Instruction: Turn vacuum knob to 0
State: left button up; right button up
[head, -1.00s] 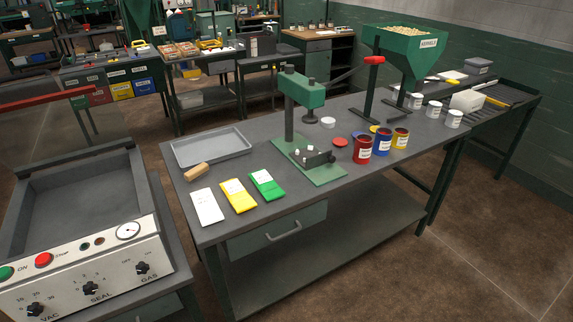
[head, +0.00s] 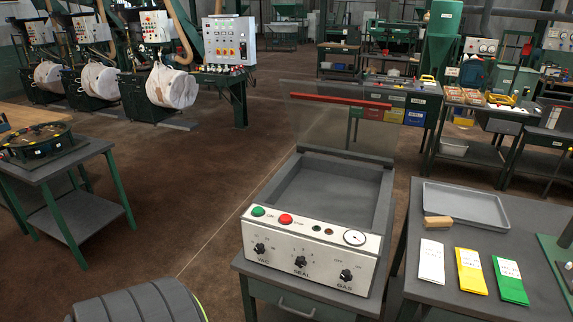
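The vacuum sealer (head: 312,243) stands on a small table in the middle of the head view, its clear lid with a red bar raised. Its white front panel carries the vacuum knob (head: 260,249), a black dial marked VAC, at the left end. The SEAL knob (head: 300,262) is in the middle and the GAS knob (head: 346,275) at the right. The number that the vacuum knob points to is too small to read surely. Neither of my grippers is in view.
A workbench at the right holds a grey tray (head: 466,206), a wooden block (head: 438,222) and white, yellow and green packets. A green-legged table (head: 60,192) stands at the left. A dark ribbed rounded object (head: 135,303) is at the bottom left. Brown floor (head: 190,200) lies open left of the sealer.

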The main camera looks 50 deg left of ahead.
aim_at(260, 249)
jog(key=u, duration=1.5)
